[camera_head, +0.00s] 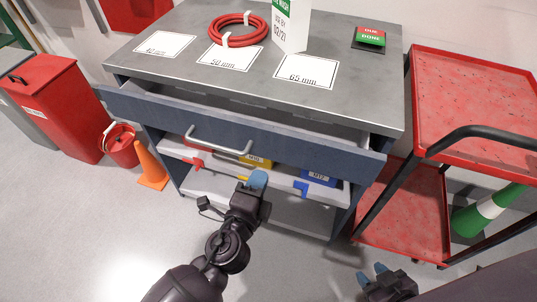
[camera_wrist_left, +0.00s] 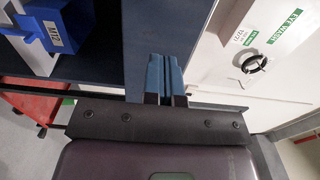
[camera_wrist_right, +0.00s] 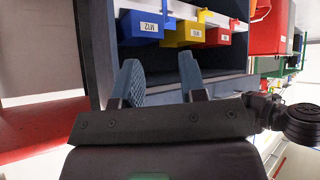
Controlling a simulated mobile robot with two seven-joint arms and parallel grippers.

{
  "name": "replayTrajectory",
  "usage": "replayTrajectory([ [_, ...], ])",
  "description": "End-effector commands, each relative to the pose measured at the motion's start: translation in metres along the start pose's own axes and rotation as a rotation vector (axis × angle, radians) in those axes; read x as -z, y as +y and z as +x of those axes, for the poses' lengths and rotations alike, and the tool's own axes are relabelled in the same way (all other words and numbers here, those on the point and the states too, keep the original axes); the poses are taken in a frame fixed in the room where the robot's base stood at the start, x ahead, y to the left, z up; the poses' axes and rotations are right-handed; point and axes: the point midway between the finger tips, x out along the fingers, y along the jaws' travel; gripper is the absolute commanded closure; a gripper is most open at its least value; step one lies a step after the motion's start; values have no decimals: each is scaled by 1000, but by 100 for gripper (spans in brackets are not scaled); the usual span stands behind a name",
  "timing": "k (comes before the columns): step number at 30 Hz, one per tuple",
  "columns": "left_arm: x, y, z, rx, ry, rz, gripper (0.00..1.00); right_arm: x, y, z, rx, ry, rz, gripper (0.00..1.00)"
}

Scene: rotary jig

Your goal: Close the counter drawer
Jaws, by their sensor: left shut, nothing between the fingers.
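The counter drawer (camera_head: 300,150) is pulled out in the head view. Its blue-grey front stands away from the counter (camera_head: 345,98), and the pale inside shows in the gap. The drawer's silver bar handle (camera_head: 216,147) is on the front, left of the middle. My left gripper (camera_head: 258,179) is shut and empty, below and to the right of the handle. I cannot tell whether it touches anything. Its closed blue fingers also show in the left wrist view (camera_wrist_left: 166,76). My right gripper (camera_head: 373,275) is open and empty, low and right of the counter, with spread fingers in the right wrist view (camera_wrist_right: 160,82).
Below the drawer is a shelf with blue (camera_head: 319,178), yellow (camera_head: 256,161) and red bins. A red cart (camera_head: 470,95) stands close on the right. An orange cone (camera_head: 151,170), red bucket (camera_head: 121,150) and red bin (camera_head: 62,105) stand left. A red cable coil (camera_head: 238,28) lies on top.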

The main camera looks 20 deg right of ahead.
Motion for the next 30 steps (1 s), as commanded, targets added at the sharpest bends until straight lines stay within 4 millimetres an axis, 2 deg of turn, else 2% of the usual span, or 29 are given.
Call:
replayTrajectory([
  [6, 0, 1, 34, 0, 1, -1, 100, -4, -1, 1, 1, -5, -7, 62],
  [15, 0, 2, 64, -1, -1, -1, 100, -1, -2, 2, 2, 5, -18, 62],
  [30, 0, 0, 72, 1, -1, -1, 100, 3, -2, 3, 3, 14, -22, 62],
])
